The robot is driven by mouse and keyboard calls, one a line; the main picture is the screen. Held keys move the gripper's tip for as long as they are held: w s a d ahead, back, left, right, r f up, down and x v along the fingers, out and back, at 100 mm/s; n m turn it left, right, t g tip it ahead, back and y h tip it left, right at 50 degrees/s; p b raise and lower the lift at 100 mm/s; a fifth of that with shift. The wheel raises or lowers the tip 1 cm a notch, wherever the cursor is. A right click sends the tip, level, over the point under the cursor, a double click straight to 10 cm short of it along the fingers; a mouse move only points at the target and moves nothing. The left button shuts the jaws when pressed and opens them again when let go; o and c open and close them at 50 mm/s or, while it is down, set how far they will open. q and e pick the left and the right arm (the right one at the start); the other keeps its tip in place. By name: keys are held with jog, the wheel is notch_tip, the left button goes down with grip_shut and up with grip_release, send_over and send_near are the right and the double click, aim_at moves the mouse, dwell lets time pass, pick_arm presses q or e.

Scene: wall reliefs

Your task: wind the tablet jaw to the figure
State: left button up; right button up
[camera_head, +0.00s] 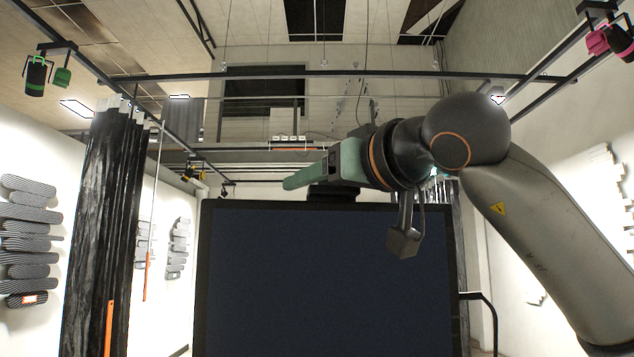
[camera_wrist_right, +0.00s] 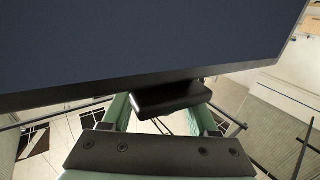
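A large dark tablet screen (camera_head: 330,285) with a black frame stands upright in the middle of the head view. It also fills the top of the right wrist view (camera_wrist_right: 130,45). A small black block (camera_head: 332,194), perhaps the jaw, sits on its top edge and shows in the right wrist view (camera_wrist_right: 170,98). My right gripper (camera_head: 291,183) comes in from the right, its green fingers over the top edge by the block. Its fingers stand apart with a gap between. The block hides part of them; I cannot tell whether they touch it. I can read no figure. My left gripper is out of view.
A black curtain (camera_head: 103,230) hangs at the left, with striped wall reliefs (camera_head: 30,240) beyond it. White reliefs (camera_head: 600,180) are on the right wall. A black rail (camera_head: 487,310) stands right of the screen. Lamps hang from overhead bars.

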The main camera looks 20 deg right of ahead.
grip_shut()
jog(key=shift+h, duration=0.3)
